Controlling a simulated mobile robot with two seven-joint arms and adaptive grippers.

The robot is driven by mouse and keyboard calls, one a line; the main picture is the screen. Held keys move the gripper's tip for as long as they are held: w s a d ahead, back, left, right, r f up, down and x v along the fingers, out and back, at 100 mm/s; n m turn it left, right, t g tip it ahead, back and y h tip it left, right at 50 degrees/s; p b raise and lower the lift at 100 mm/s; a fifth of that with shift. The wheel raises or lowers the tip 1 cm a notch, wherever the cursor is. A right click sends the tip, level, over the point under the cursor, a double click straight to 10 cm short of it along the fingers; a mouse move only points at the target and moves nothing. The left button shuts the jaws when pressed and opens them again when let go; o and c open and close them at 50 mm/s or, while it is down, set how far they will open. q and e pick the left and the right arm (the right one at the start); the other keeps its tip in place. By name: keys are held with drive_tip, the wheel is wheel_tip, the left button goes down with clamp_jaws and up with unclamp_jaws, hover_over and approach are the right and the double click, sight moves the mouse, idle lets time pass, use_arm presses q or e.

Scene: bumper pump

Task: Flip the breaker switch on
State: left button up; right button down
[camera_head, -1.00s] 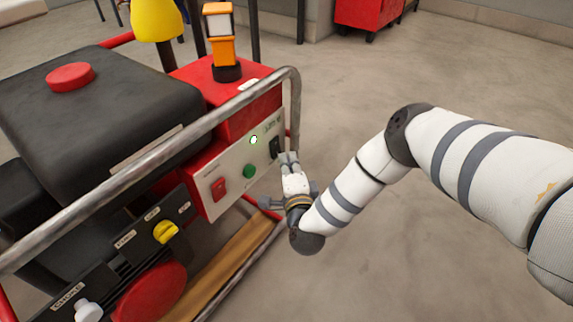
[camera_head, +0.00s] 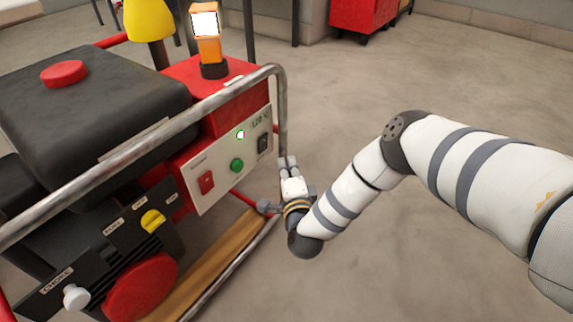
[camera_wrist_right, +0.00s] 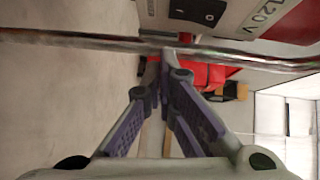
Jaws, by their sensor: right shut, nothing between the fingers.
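A generator's pale control panel (camera_head: 222,171) carries a red rocker switch (camera_head: 206,182), a green button (camera_head: 237,165) and a black rocker switch (camera_head: 263,143) at its right end. I cannot read which one is labelled breaker. In the right wrist view the black rocker (camera_wrist_right: 198,11) shows a circle mark, beside a 120V label. My right gripper (camera_head: 287,161) is shut and empty, just right of and below the black rocker, apart from it. In the wrist view its fingertips (camera_wrist_right: 166,57) are near the metal frame bar. My left gripper is not in view.
A bent metal tube frame (camera_head: 190,115) runs in front of the panel and down its right side. An orange lamp (camera_head: 207,24) with a bright white face stands on top. A yellow fuel knob (camera_head: 152,221) is lower left.

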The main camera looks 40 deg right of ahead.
use_arm(q)
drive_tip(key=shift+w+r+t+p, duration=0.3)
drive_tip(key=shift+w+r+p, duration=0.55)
drive_tip(key=shift+p, duration=0.15)
use_arm(e)
drive_tip(key=v, duration=0.9)
drive_tip(key=shift+a+f, duration=0.25)
drive_tip(key=shift+f, duration=0.55)
